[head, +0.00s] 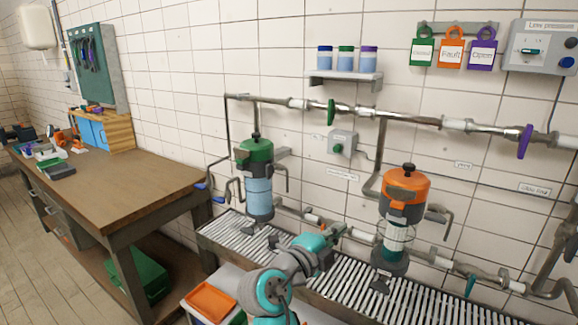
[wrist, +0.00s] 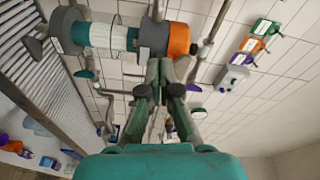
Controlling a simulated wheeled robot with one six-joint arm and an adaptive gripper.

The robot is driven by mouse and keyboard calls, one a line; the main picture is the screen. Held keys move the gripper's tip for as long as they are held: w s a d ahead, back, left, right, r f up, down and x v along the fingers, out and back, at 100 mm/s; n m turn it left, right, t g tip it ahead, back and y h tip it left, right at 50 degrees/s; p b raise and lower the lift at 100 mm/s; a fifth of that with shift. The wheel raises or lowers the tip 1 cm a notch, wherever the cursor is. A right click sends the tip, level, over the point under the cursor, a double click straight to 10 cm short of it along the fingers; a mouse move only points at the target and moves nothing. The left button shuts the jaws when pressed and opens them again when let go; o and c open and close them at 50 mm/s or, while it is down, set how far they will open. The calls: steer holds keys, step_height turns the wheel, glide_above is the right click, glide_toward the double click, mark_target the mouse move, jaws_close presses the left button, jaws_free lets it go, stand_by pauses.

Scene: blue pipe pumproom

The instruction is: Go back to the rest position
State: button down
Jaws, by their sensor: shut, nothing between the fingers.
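My gripper (head: 342,231) is in front of the wall pipes in the head view, above the slatted grate and between the two filter vessels. Its fingers also show in the wrist view (wrist: 167,66), close together and empty. The orange-topped vessel (head: 405,190) stands to the right of my gripper in the head view. In the wrist view the same vessel (wrist: 178,38) appears sideways, beyond the fingertips; I cannot tell the exact gap. The green-topped vessel (head: 257,178) stands to the left.
The slatted grate (head: 228,232) runs along the wall under the vessels. A wooden workbench (head: 120,185) stands at left. A pipe with a green valve handle (head: 331,112) and a purple one (head: 525,141) crosses the wall. Coloured tags (head: 452,50) hang at upper right. Floor shows at lower left.

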steer(key=s+d+f+n+t+y, duration=0.1)
steer(key=s+f+n+y, duration=0.45)
steer(key=f, duration=0.65)
steer(key=s+d+f+n+t+y, duration=0.1)
steer(key=s+d+f+n+y, duration=0.1)
steer(key=s+f+n, duration=0.75)
steer(key=s+f+n+y, duration=0.4)
steer(key=s+f+n, duration=0.1)
steer(key=s+f, duration=0.65)
steer(key=s+r+n, duration=0.2)
steer(key=s+r, duration=0.2)
steer(key=s, duration=0.9)
steer(key=s+r+n+y, duration=0.1)
steer(key=s+r, duration=0.3)
steer(key=s, duration=0.9)
steer(key=shift+d+r+n, duration=0.4)
steer(key=shift+n, duration=0.5)
steer(key=shift+y, duration=0.25)
